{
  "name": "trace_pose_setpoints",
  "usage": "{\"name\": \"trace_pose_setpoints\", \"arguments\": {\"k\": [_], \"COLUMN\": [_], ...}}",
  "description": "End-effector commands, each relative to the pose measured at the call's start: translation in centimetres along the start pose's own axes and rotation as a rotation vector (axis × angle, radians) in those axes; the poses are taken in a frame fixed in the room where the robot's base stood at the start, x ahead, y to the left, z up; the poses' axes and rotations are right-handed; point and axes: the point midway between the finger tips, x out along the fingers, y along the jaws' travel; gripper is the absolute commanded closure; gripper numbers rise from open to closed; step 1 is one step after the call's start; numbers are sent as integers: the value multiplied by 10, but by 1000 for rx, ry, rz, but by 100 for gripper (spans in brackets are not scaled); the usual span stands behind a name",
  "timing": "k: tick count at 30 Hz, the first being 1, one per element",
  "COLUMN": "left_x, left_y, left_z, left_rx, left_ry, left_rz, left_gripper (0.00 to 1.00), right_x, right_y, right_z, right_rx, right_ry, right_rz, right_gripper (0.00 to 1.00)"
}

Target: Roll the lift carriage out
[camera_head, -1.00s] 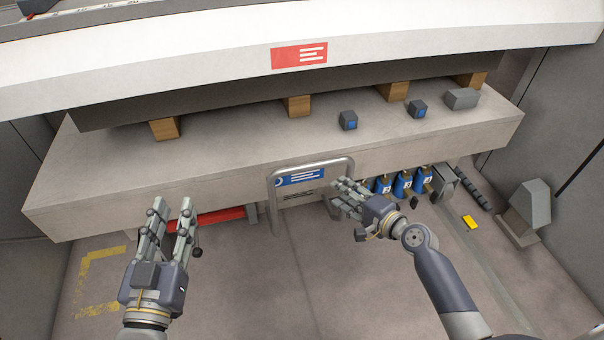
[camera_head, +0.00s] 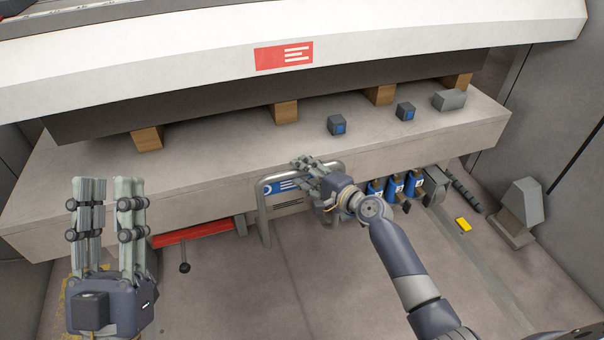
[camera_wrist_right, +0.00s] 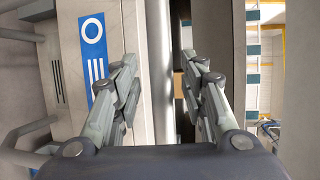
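A grey tubular handle (camera_head: 264,222) with a blue and white label (camera_head: 275,187) stands at the front of the low bench. That it belongs to the lift carriage is not certain. My right gripper (camera_head: 305,170) is at the handle's top bar. In the right wrist view the fingers (camera_wrist_right: 165,85) are open, with the bar (camera_wrist_right: 160,70) running between them and the label (camera_wrist_right: 94,55) to the left. Whether the fingers touch the bar is unclear. My left gripper (camera_head: 107,190) is open and empty, at the left and apart from the handle.
A red bar (camera_head: 192,233) with a black knob lies under the bench (camera_head: 215,170). Several blue cylinders (camera_head: 393,188) stand right of the handle. A yellow block (camera_head: 463,225) and a grey pedestal (camera_head: 522,212) are further right. The floor in front is clear.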

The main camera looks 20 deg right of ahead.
Motion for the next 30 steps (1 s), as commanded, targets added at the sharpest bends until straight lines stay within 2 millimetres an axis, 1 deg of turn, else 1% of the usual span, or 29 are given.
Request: {"name": "trace_pose_setpoints", "arguments": {"k": [3,6,14,17,18,19,20,27,29,30], "left_x": [-1,-1,-1,-1,-1,-1,-1,0,1,1], "left_y": [1,1,2,2,2,2,2,2,1,1], "left_z": [-8,-12,-13,-13,-13,-13,-13,-12,-11,-7], "left_rx": [-3,-4,-4,-3,-3,-3,-3,-3,-3,-1], "left_ry": [44,61,66,65,65,65,65,61,52,31], "left_rz": [2,2,2,2,2,3,3,3,3,1], "left_gripper": [68,68,68,68,68,68,68,68,68,68], "right_x": [7,9,9,9,9,9,9,9,10,10], "right_y": [0,0,0,0,0,0,0,0,0,0], "right_z": [0,1,1,1,1,0,0,1,3,5], "right_rx": [-1,-1,-1,-1,-1,-1,-1,0,0,1], "right_ry": [-1,-1,-1,-1,-1,0,0,-1,-1,-1], "right_rz": [-1,0,0,0,0,0,0,0,1,1], "right_gripper": [60,60,60,81,90,97,100,100,100,100]}}
